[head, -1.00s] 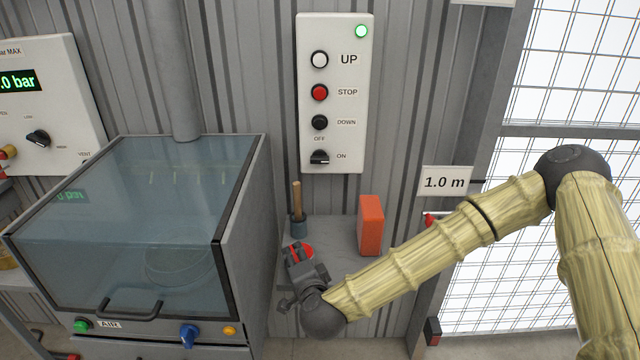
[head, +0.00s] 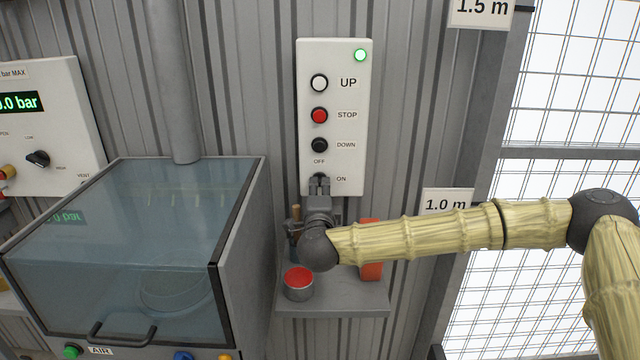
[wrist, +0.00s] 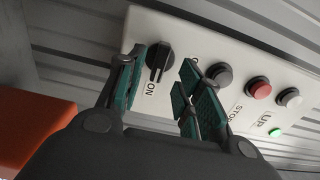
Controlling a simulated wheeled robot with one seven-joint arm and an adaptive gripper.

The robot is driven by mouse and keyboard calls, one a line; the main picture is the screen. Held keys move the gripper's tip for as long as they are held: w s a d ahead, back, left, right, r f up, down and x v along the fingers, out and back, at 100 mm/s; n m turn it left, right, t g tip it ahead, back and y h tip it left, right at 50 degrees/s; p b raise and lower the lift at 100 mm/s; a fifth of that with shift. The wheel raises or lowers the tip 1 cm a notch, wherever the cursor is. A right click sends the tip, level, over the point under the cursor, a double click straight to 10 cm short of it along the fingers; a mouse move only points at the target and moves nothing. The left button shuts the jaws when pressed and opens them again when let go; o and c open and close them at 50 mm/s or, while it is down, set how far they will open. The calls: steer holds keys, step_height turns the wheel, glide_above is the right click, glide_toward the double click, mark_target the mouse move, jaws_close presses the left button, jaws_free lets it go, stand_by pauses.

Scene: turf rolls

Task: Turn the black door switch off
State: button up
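The black door switch (wrist: 159,62) is a rotary knob at the bottom of a white control panel (head: 333,60), between the labels OFF and ON. In the wrist view its pointer lies toward the ON label. In the head view my gripper (head: 320,184) is at the panel's lower end and covers most of the switch. In the wrist view my gripper (wrist: 157,78) is open, with one finger on each side of the knob. I cannot tell whether a finger touches it. A green lamp (head: 360,55) is lit at the panel's top.
Above the switch are DOWN (head: 319,145), STOP (head: 319,115) and UP (head: 319,83) buttons. Below, a shelf (head: 345,300) holds a red-topped tin (head: 298,283) and an orange block (head: 371,271). A glass-fronted cabinet (head: 130,230) stands at left.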

mark_target(319, 185)
steer(key=shift+w+a+p, duration=0.1)
steer(key=shift+w+p, duration=0.2)
steer(key=shift+w, duration=1.7)
jaws_close()
